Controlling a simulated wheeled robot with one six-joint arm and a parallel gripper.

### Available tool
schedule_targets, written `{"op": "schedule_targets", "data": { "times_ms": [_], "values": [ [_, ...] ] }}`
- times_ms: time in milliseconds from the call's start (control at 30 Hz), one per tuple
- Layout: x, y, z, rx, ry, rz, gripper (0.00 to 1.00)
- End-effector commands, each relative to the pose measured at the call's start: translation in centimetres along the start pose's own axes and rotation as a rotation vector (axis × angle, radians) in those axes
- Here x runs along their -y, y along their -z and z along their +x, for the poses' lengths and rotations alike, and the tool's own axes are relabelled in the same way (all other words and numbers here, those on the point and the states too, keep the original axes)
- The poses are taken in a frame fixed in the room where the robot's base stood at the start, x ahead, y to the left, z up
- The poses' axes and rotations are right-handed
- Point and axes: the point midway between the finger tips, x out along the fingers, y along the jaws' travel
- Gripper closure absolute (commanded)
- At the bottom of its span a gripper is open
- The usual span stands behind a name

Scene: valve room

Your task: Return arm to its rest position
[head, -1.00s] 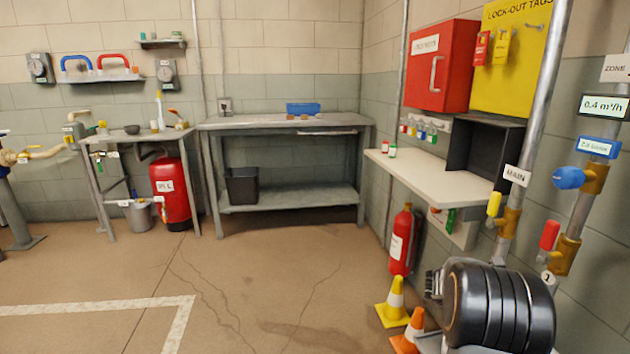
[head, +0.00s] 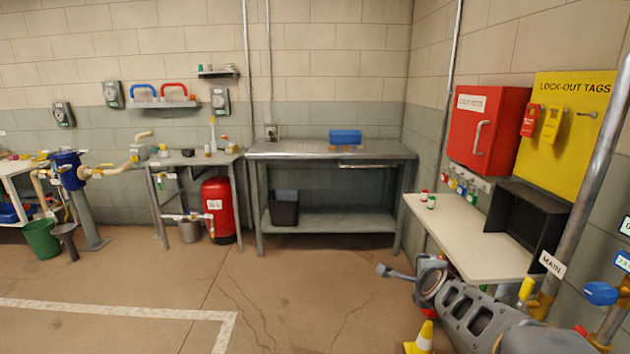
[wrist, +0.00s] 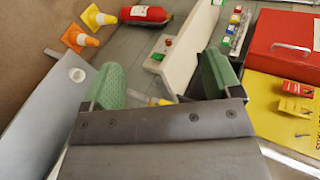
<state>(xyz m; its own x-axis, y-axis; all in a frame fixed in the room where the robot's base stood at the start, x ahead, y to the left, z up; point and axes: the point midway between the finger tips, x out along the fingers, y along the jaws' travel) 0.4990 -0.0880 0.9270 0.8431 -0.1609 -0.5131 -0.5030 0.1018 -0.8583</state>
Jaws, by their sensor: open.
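My gripper (wrist: 163,82) is open in the wrist view, with its two green-padded fingers spread apart. No object is held between the pads. A yellow valve handle (wrist: 158,101) shows behind the gap, partly hidden by the gripper body. In the head view my arm (head: 475,310) reaches in from the lower right, in front of the white wall shelf and the pipes. I cannot make out the gripper's fingers in that view.
A white shelf (head: 455,235), a red box (head: 488,128) and a yellow lock-out board (head: 565,130) are on the right wall.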

Motion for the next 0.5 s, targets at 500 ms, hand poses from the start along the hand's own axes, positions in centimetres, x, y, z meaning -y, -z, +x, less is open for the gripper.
{"op": "schedule_targets", "data": {
  "times_ms": [500],
  "values": [
    [-1.6,-5.8,-21.3,0.611,-0.423,-1.519,0.16]
  ]
}}
